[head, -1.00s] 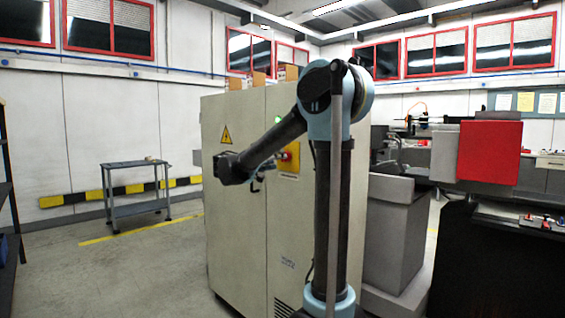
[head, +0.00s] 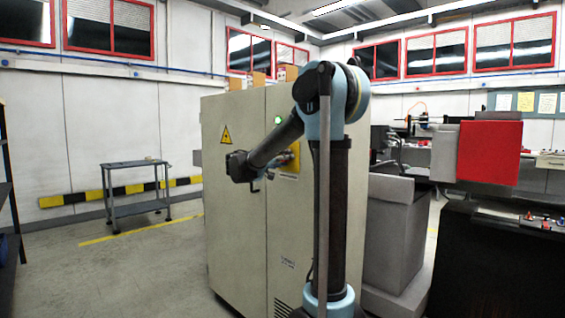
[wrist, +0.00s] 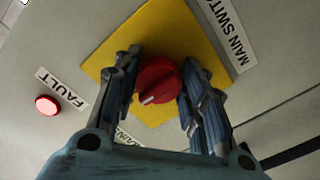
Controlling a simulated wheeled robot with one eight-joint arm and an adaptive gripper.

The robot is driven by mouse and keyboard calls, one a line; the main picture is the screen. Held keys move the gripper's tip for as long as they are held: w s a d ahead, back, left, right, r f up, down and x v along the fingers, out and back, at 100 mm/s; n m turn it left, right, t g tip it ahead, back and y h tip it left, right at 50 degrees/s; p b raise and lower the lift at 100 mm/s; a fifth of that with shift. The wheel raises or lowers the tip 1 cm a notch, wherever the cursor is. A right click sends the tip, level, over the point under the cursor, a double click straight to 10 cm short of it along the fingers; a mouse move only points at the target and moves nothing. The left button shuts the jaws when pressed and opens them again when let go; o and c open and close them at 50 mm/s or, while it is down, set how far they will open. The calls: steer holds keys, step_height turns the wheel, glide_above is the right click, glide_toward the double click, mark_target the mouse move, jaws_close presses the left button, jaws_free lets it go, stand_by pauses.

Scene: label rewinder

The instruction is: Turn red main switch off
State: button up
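The red main switch (wrist: 158,82) is a round knob on a yellow plate (wrist: 150,28) on the cabinet front. A white mark on the knob lies toward the lower left in the wrist view. My gripper (wrist: 160,72) has its fingers apart, one on each side of the knob, close to its edges; I cannot tell whether they touch it. In the head view my gripper (head: 264,172) is at the yellow plate (head: 292,160), and my arm largely hides the knob there. A label reading "MAIN SWIT…" (wrist: 228,35) is partly cut off.
The beige cabinet (head: 236,225) carries a green lamp (head: 278,120) and a warning triangle (head: 226,135). A glowing red lamp (wrist: 47,105) sits beside the "FAULT" label (wrist: 62,88). A cart (head: 137,190) stands left on open floor; machinery (head: 490,152) stands right.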

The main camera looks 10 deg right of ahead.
steer(key=shift+n, duration=0.3)
steer(key=n, duration=0.3)
steer(key=shift+n, duration=0.3)
steer(key=n, duration=0.4)
steer(key=shift+r+n, duration=0.15)
steer(key=shift+n, duration=0.15)
steer(key=n, duration=0.4)
steer(key=shift+n, duration=0.3)
steer(key=n, duration=0.4)
steer(key=shift+r+n, duration=0.1)
steer(key=shift+n, duration=0.2)
steer(key=o, duration=1.1)
steer(key=shift+c, duration=0.2)
steer(key=shift+a, duration=0.15)
